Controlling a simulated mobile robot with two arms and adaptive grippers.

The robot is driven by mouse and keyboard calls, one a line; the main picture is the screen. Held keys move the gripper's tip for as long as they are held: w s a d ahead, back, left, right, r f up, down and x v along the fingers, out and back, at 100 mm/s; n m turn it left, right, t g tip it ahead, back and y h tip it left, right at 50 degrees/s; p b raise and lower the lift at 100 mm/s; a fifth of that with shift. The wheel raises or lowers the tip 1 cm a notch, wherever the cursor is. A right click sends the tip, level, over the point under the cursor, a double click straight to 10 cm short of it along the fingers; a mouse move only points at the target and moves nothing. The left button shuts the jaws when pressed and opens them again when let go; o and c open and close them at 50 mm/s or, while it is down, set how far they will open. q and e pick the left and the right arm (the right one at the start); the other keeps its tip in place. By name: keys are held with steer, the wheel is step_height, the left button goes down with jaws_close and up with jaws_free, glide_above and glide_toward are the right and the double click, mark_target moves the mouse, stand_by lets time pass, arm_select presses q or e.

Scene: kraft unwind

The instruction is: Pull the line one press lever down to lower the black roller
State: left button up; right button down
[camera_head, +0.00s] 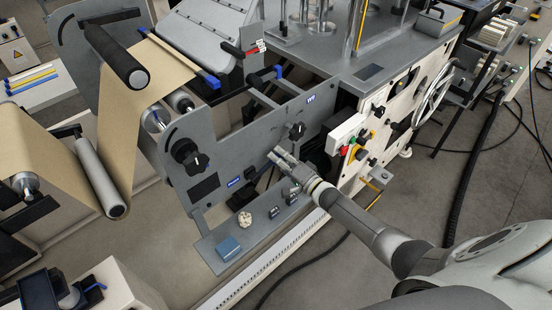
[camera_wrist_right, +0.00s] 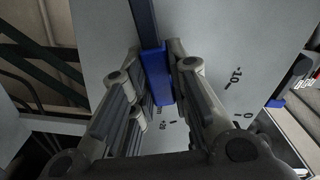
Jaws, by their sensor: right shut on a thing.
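My right gripper (camera_head: 281,159) reaches in from the lower right to the face of the grey side plate (camera_head: 222,158). In the right wrist view its two fingers (camera_wrist_right: 160,90) are closed around the blue grip (camera_wrist_right: 156,75) of a dark lever bar. A scale with numbers is marked on the plate beside it. In the head view I cannot make out the gripped lever apart from the gripper. The black roller (camera_head: 115,55) lies at the upper left above the brown kraft web (camera_head: 150,75). My left gripper is not seen.
A black knob (camera_head: 297,131) sits just above my right gripper, another (camera_head: 188,157) to the left. A control box with coloured buttons (camera_head: 352,141) is to the right. Open floor (camera_head: 490,180) lies at the right.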

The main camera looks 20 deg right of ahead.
steer(key=shift+d+f+m+b, duration=0.15)
steer(key=shift+f+m+b, duration=0.6)
steer(key=shift+f+m, duration=0.15)
steer(key=shift+d+f+m+b, duration=0.1)
steer(key=shift+f+m+b, duration=0.65)
steer(key=shift+m, duration=0.25)
steer(key=shift+f, duration=0.1)
steer(key=c, duration=1.4)
jaws_free()
steer(key=shift+o, duration=0.2)
steer(key=shift+w, duration=0.1)
steer(key=v, duration=1.2)
